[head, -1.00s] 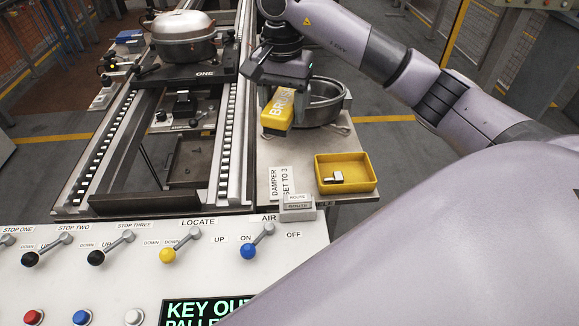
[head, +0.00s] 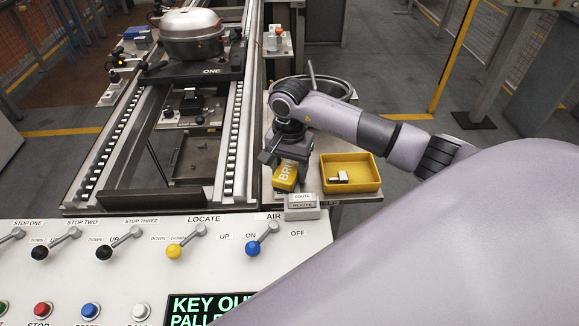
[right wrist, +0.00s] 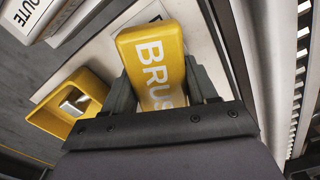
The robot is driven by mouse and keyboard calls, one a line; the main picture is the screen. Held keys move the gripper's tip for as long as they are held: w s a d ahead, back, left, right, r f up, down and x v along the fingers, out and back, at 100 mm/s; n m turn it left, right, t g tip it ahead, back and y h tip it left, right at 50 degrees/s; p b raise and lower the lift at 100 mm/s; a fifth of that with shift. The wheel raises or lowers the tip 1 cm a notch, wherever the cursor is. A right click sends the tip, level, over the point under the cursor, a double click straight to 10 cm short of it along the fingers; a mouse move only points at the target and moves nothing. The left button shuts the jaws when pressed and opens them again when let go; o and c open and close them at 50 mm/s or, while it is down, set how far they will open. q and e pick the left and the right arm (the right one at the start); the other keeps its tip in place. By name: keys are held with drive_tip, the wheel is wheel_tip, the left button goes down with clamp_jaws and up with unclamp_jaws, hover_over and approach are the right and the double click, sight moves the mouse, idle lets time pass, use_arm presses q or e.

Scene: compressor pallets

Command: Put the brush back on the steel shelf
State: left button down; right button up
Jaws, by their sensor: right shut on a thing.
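The brush (head: 285,178) is a yellow block with its name in white letters. My right gripper (head: 288,163) is shut on it, above the front of the steel shelf (head: 352,197) beside the conveyor. In the right wrist view the brush (right wrist: 152,52) sits between the two dark fingers, its lettered face showing. I cannot tell whether its lower end touches the shelf. My left gripper is not in view.
A yellow tray (head: 350,186) with a small metal part stands on the shelf, right of the brush. The route block (head: 302,207) is just in front. A round metal pan (head: 335,86) is behind my arm. The conveyor rail (head: 238,130) runs along the left.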

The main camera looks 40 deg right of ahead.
sight(290, 165)
drive_tip(key=shift+f, duration=0.2)
drive_tip(key=o, duration=1)
wheel_tip(290, 165, up, 12)
drive_tip(key=shift+r+b, duration=0.2)
drive_tip(key=shift+b, duration=0.55)
